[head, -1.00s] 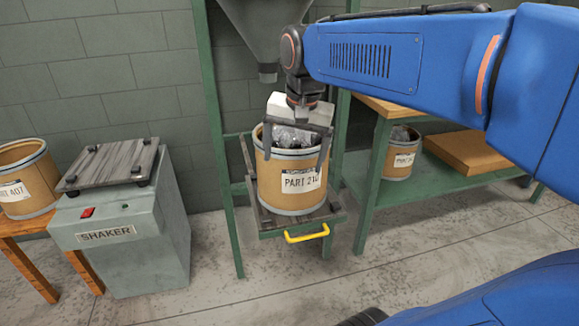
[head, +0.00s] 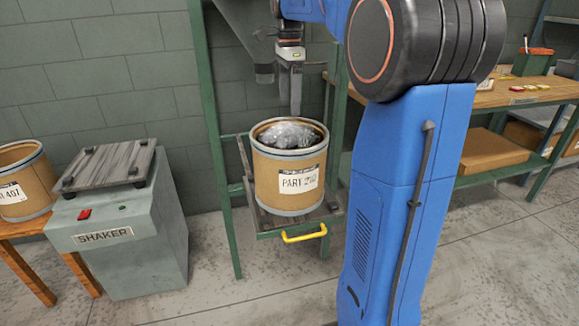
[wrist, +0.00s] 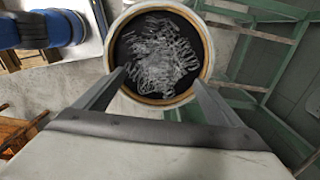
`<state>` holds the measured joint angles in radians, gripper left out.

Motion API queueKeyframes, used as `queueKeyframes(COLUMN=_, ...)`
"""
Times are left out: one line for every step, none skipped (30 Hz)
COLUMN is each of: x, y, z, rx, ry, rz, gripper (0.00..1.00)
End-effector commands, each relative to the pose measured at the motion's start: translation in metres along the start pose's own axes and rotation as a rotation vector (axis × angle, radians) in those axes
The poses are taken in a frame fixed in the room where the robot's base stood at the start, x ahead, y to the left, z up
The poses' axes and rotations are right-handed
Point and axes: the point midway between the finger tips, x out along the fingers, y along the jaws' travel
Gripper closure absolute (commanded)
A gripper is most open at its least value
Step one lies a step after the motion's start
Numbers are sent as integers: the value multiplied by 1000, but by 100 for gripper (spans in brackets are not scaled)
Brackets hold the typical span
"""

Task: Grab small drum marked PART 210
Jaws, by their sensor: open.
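The small drum marked PART 210 (head: 290,182) is a tan drum with a grey rim. It stands upright on the slatted shelf under the hopper in the head view, its label facing me. The wrist view shows the drum's round rim from above (wrist: 205,52), with silvery coiled springs inside (wrist: 158,52). My gripper (head: 295,105) is above and behind the drum in the head view. In the wrist view my gripper (wrist: 160,80) has its two fingers spread at the near side of the rim, with nothing between them. Whether a finger touches the rim I cannot tell.
The grey hopper (head: 240,35) and its green frame (head: 205,110) stand close around the drum. The SHAKER machine (head: 120,225) and a drum marked 407 (head: 25,185) are at left. Floor in front is clear.

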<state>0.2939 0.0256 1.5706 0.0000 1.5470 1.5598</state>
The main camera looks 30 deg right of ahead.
Motion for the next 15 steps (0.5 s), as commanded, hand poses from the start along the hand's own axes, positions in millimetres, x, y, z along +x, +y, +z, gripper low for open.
queueKeyframes(x=9, y=1, z=0, rx=0, ry=0, rz=1, gripper=11)
queueKeyframes(x=14, y=1, z=0, rx=-1, ry=0, rz=2, gripper=11)
queueKeyframes(x=21, y=1, z=0, rx=-1, ry=0, rz=2, gripper=11)
queueKeyframes(x=27, y=1, z=0, rx=-1, ry=0, rz=2, gripper=11)
queueKeyframes(x=32, y=1, z=0, rx=-2, ry=0, rz=2, gripper=11)
queueKeyframes(x=39, y=1, z=0, rx=-2, ry=0, rz=1, gripper=11)
queueKeyframes(x=44, y=1, z=0, rx=-2, ry=0, rz=2, gripper=11)
queueKeyframes(x=50, y=1, z=0, rx=-2, ry=0, rz=2, gripper=11)
queueKeyframes(x=57, y=1, z=0, rx=-2, ry=0, rz=1, gripper=11)
queueKeyframes(x=62, y=2, z=0, rx=-2, ry=0, rz=2, gripper=11)
queueKeyframes(x=67, y=1, z=0, rx=-2, ry=0, rz=1, gripper=11)
queueKeyframes(x=75, y=1, z=0, rx=-2, ry=0, rz=2, gripper=11)
queueKeyframes(x=80, y=1, z=0, rx=-3, ry=0, rz=2, gripper=11)
queueKeyframes(x=84, y=1, z=0, rx=-3, ry=0, rz=1, gripper=11)
queueKeyframes(x=90, y=1, z=0, rx=-3, ry=0, rz=1, gripper=11)
